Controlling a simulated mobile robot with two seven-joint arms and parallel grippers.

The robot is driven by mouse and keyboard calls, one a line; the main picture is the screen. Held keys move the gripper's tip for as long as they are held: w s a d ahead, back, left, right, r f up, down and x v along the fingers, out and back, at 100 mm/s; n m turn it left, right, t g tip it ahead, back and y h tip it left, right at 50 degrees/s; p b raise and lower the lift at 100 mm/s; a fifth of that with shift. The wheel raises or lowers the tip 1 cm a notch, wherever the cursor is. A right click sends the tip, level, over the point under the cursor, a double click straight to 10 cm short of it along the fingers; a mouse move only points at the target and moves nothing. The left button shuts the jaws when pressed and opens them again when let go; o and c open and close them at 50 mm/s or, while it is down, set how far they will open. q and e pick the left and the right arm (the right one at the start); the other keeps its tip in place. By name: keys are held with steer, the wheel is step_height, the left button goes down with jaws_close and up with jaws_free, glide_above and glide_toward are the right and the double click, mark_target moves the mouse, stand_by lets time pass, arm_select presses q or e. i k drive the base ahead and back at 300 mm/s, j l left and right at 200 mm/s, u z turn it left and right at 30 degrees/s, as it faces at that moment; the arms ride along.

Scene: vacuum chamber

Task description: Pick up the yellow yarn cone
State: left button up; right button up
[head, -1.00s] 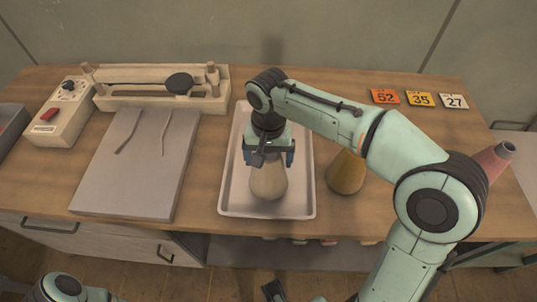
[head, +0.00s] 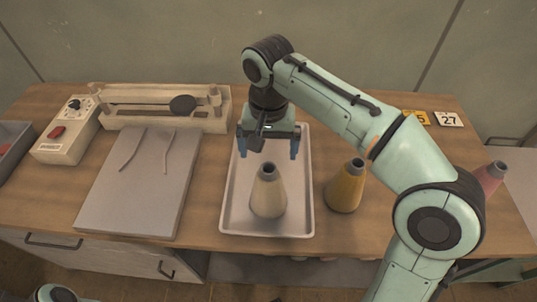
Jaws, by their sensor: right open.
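The yellow yarn cone (head: 346,187) stands upright on the wooden table, just right of the white tray, with its dark tip showing. A cream cone (head: 268,193) stands upright in the tray (head: 230,215). My right gripper (head: 268,154) is open and empty, pointing down above and behind the cream cone, left of the yellow cone. My left gripper is not in view; only a bit of my left arm shows at the bottom left.
Number cards (head: 448,119) lie at the back right. A grey board (head: 140,185), a control box (head: 66,130) and a cream device (head: 160,121) fill the left side.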

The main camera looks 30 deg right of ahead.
mark_target(343, 194)
steer(key=k, duration=1)
